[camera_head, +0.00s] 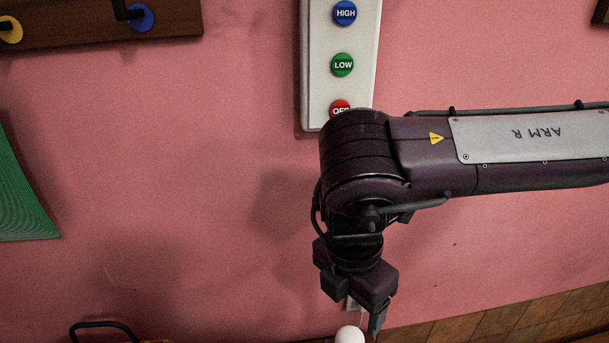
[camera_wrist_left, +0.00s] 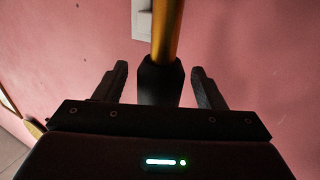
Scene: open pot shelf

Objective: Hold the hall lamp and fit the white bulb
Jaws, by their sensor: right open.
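The white bulb (camera_head: 350,335) shows at the bottom edge of the head view, partly cut off. My right gripper (camera_head: 363,312) points down just above it, with its jaws open; whether it touches the bulb I cannot tell. In the left wrist view a gold pole (camera_wrist_left: 167,30) with a dark sleeve (camera_wrist_left: 160,82) stands between the fingers of my left gripper (camera_wrist_left: 160,66); it looks like the hall lamp's stem. That gripper is open, with a gap on each side of the sleeve. The lamp's head is out of view.
A panel with HIGH, LOW and OFF buttons (camera_head: 342,65) is on the pink wall, behind my right arm. A dark hook rail (camera_head: 70,30) is at top left, and a green ribbed thing (camera_head: 22,190) at the left edge. A black handle (camera_head: 103,326) rises at bottom left.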

